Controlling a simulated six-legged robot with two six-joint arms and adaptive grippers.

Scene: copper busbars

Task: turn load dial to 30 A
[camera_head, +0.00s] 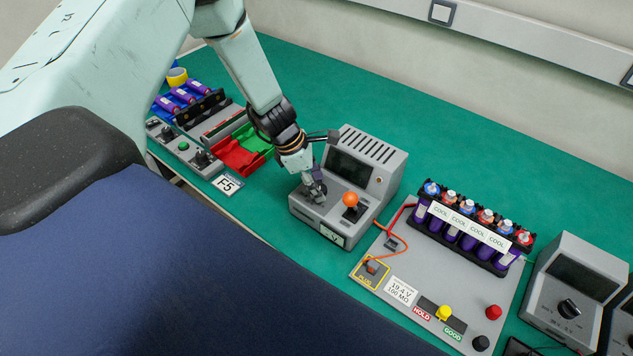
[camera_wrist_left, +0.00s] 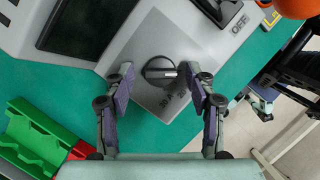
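The load dial (camera_wrist_left: 160,71) is a round black knob on the sloped grey panel of the load unit (camera_head: 375,190). In the wrist view its grip bar lies nearly level, with a light mark toward the right. My left gripper (camera_wrist_left: 160,82) is open, with one finger on each side of the dial; a gap shows between each finger and the knob. In the head view the left gripper (camera_head: 314,191) is down at the panel and hides the dial. My right gripper is not in view.
An orange ball lever (camera_head: 350,199) stands close beside the left gripper, near an OFF mark. A dark screen (camera_head: 349,168) is behind. A board with a purple cell pack (camera_head: 466,236) is to the right, red and green trays (camera_head: 240,152) to the left. Green table behind is clear.

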